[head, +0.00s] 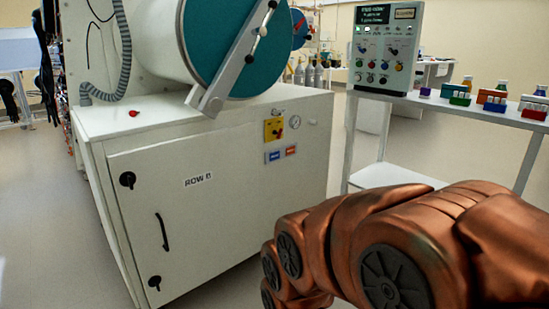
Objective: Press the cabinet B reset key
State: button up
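The white cabinet (230,210) with a "ROW B" label (198,180) stands left of centre. My copper-coloured arm fills the lower right, in front of the cabinet's right side. My gripper is not visible.
A teal round port door (225,50) with a metal bar sits above the cabinet. A red knob (134,113) lies on its top. At right, a white table (440,101) bears a control box (385,60) and small coloured racks. Floor at left is clear.

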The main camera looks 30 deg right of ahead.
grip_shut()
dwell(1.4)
